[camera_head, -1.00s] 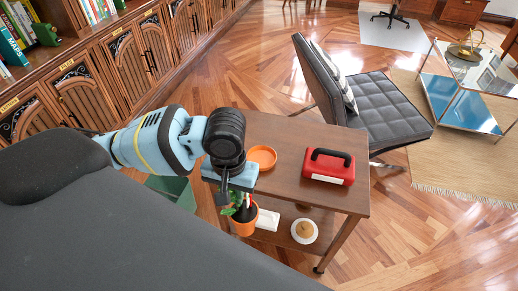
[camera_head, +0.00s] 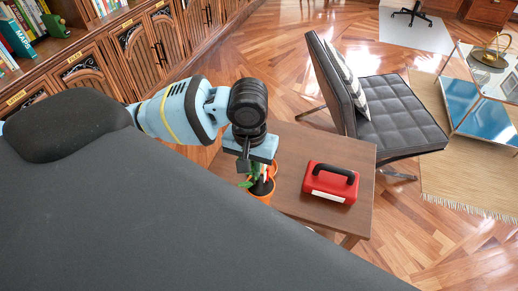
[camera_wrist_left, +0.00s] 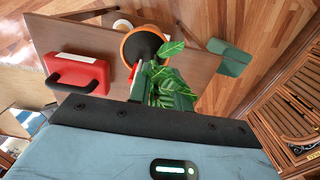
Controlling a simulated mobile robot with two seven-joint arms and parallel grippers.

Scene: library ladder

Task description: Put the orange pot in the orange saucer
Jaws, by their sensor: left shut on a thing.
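The orange pot (camera_head: 262,195) holds dark soil and a green leafy plant. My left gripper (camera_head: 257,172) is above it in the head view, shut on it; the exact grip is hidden. The pot hangs near the near left edge of the brown table. The wrist view shows the pot (camera_wrist_left: 127,50) from above, with leaves partly covering it. My right gripper is not in view.
A red toolbox (camera_head: 331,183) with a black handle stands on the table (camera_head: 300,150), right of the pot. A black chair (camera_head: 385,115) is close behind. A green bin (camera_wrist_left: 230,58) shows in the wrist view. Wooden cabinets (camera_head: 140,55) line the left.

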